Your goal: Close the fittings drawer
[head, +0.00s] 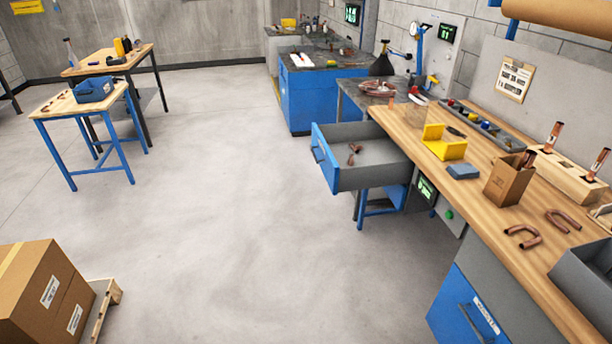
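The fittings drawer (323,167) is the open drawer under the wooden workbench (520,242). It has a blue front with a handle and grey walls, and it sticks out to the left over the floor. A few copper fittings (353,152) lie on its grey bottom. A second blue drawer front (466,311) with a white label, nearer under the same bench, looks shut. Neither of my grippers shows in the head view.
A cardboard box (38,295) on a wooden pallet (103,307) stands at the lower left. Two small tables stand at the upper left, one holding a blue toolbox (93,89). The concrete floor (230,230) in front of the drawer is clear.

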